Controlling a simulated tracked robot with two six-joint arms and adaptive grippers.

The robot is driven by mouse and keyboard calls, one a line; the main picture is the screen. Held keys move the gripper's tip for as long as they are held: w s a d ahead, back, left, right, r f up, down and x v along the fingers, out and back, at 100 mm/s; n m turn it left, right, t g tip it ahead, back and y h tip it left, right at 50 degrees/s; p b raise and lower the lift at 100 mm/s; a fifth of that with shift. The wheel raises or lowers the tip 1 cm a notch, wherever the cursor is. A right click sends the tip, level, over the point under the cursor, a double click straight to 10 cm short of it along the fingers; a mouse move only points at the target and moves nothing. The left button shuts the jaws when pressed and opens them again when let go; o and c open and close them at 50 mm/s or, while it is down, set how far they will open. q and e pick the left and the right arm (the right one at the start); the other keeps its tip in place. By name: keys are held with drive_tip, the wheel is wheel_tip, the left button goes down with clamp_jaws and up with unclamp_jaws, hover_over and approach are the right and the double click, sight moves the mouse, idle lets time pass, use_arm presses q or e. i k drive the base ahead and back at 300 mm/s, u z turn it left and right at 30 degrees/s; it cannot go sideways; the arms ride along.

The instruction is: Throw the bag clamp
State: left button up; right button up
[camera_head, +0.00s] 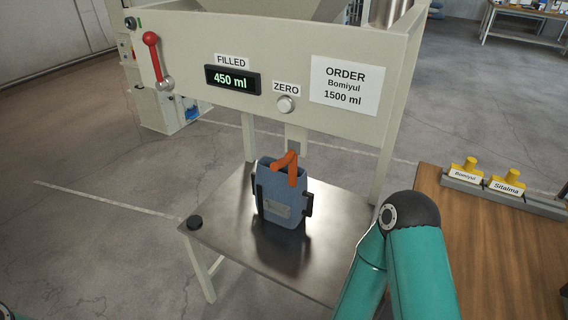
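A blue bag-like container (283,211) stands upright on the steel table under the filling machine. Black holders sit at its left and right sides, and it bears a grey label. An orange lever-like part (286,163) shows at its top; it may be the bag clamp, but I cannot tell whether it is open or closed. A red-handled lever (152,62) is on the machine's left front. My teal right arm comes in at the bottom right, with its gripper out of view. Only a sliver of my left arm shows at the bottom left, and its gripper is out of view.
The display (231,80) reads 450 ml; the order sign (346,86) reads Bomiyul 1500 ml. A zero knob (286,104) sits between them. A wooden table (480,270) with yellow-handled labelled items stands right.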

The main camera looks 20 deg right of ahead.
sight(278, 164)
drive_tip(key=z, duration=1.05)
drive_tip(key=k, duration=0.25)
drive_tip(key=u, duration=0.5)
